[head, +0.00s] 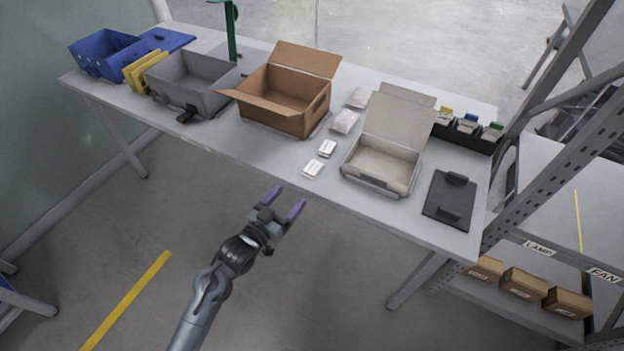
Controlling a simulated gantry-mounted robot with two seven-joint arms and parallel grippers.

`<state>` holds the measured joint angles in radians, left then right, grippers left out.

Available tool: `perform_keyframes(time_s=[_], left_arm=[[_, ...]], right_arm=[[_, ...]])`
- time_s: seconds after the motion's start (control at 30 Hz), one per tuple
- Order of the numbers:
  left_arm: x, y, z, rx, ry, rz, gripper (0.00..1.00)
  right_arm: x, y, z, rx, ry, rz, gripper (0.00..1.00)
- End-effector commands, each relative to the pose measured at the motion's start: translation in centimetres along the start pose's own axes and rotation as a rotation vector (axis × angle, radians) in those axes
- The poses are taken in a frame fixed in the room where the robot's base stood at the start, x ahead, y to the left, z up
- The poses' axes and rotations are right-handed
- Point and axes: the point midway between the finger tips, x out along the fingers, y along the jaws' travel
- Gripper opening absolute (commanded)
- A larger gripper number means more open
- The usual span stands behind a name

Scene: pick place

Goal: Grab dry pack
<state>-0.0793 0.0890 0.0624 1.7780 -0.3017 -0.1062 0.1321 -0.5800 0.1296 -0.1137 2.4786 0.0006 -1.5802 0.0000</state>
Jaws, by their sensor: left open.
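Two small flat white packets with printed labels lie on the table near its front edge; the nearer packet (313,169) sits just in front of the farther packet (327,149). Behind them lie two pale, puffy bags, a nearer bag (344,122) and a farther bag (357,97). I cannot read which of these is the dry pack. My left gripper (290,198) is open and empty, with purple fingers pointing toward the table. In the picture it is below and left of the nearer packet, apart from it. My right gripper is not in view.
An open white box (378,179) stands right of the packets, and an open brown carton (272,117) stands left. A grey bin (185,100), a blue bin (85,60) and a black clipboard-like plate (450,202) are also on the table (235,147). Metal shelving stands at right.

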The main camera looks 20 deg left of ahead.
Motion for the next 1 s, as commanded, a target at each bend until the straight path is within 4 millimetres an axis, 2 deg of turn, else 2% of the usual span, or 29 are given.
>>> perform_keyframes(time_s=[0.03,0.4,0.67,1.0], left_arm=[[0.3,-0.1,0.4,0.002,0.005,-0.001,0.72],[4.9,-0.1,0.3,0.003,0.009,-0.001,0.72],[6.3,-0.1,0.3,0.003,0.007,-0.001,0.72],[10.3,0.1,0.3,0.002,0.008,-0.001,0.72]], right_arm=[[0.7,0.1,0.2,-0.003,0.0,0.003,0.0],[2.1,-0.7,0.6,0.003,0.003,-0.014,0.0],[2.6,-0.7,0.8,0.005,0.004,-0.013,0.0],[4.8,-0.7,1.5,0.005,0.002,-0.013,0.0]])
